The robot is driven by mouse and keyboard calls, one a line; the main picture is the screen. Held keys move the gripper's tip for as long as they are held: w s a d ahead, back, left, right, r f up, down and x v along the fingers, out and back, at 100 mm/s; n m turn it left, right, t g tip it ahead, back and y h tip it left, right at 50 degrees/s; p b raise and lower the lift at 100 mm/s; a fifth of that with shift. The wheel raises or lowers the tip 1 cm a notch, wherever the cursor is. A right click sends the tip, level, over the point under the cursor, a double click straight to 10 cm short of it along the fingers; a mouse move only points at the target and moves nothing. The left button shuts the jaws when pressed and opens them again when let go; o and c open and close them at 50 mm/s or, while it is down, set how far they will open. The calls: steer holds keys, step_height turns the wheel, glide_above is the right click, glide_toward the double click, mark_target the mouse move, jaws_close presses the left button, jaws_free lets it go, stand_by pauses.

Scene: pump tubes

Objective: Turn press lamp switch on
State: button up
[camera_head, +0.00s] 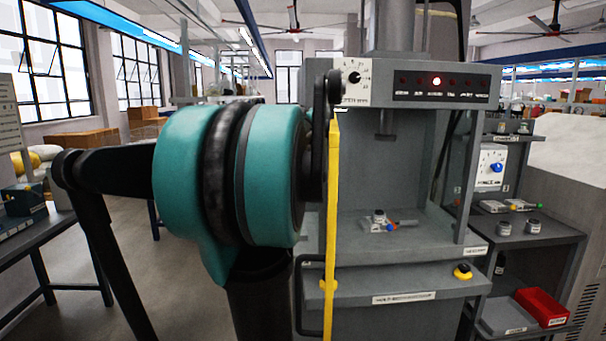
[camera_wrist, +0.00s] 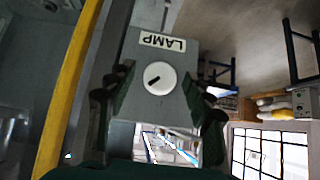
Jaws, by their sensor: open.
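The lamp switch (camera_wrist: 160,78) is a round white dial with a short dark mark slanting from lower left to upper right. It sits on a grey panel, beside a white label reading LAMP (camera_wrist: 162,42), upside down in the wrist view. My gripper (camera_wrist: 157,84) is open, with one dark finger on each side of the dial. Gaps show between fingers and dial; the depth between them is unclear. In the head view, my arm covers part of the press (camera_head: 400,210), and I cannot make out the lamp switch there.
A yellow upright bar (camera_head: 332,230) stands close to my arm; it also runs along the left of the wrist view (camera_wrist: 70,85). Shelves (camera_head: 540,240) stand right; open floor lies left.

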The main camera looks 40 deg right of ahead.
steer(key=v, duration=1.2)
stand_by(0.3)
